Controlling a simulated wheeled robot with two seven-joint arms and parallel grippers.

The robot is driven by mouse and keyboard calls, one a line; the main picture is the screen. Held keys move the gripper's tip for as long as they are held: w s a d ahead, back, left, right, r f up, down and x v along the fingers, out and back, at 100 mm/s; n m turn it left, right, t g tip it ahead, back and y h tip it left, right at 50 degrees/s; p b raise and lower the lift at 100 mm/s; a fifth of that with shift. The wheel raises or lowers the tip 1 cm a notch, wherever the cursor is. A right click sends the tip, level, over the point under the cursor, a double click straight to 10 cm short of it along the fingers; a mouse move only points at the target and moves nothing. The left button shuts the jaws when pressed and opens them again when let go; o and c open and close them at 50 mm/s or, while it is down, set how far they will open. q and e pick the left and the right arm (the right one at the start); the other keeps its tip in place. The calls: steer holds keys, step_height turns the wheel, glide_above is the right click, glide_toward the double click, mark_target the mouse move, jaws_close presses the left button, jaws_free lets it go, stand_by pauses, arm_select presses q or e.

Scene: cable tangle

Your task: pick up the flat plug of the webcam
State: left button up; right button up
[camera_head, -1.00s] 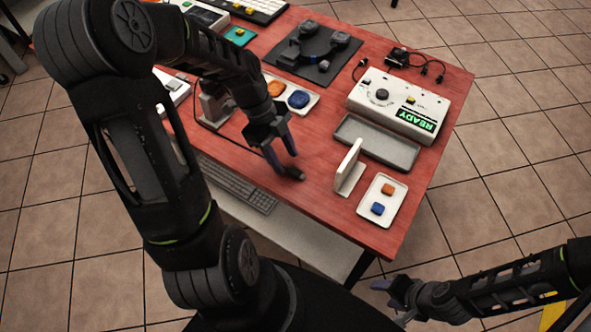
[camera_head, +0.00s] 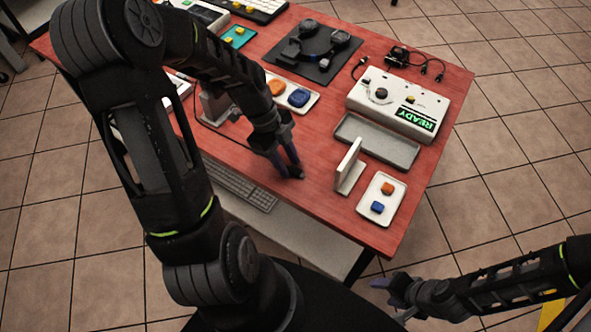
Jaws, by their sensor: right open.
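A small dark plug (camera_head: 299,174) lies on the red table near its front edge, at the tips of my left gripper (camera_head: 287,170). I take it for the webcam's flat plug; its shape is too small to make out. A thin dark cable (camera_head: 225,137) runs across the table towards it from a grey device (camera_head: 217,108), partly hidden by my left arm. The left fingers point down at the plug and partly cover it. I cannot tell whether they are closed on it. My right gripper (camera_head: 388,293) is open and empty, beyond the table's front edge at lower right.
An upright white plate (camera_head: 349,167) stands just right of the plug. A grey tray (camera_head: 377,147), a white box reading READY (camera_head: 392,101) and a white tray with orange and blue blocks (camera_head: 393,205) are further right.

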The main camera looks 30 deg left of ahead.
arm_select(q)
jaws_close()
stand_by(0.6)
step_height(320, 180, up, 10)
steer(key=shift+b, duration=0.45)
stand_by(0.4)
steer(key=shift+c, duration=1.7)
jaws_free()
jaws_close()
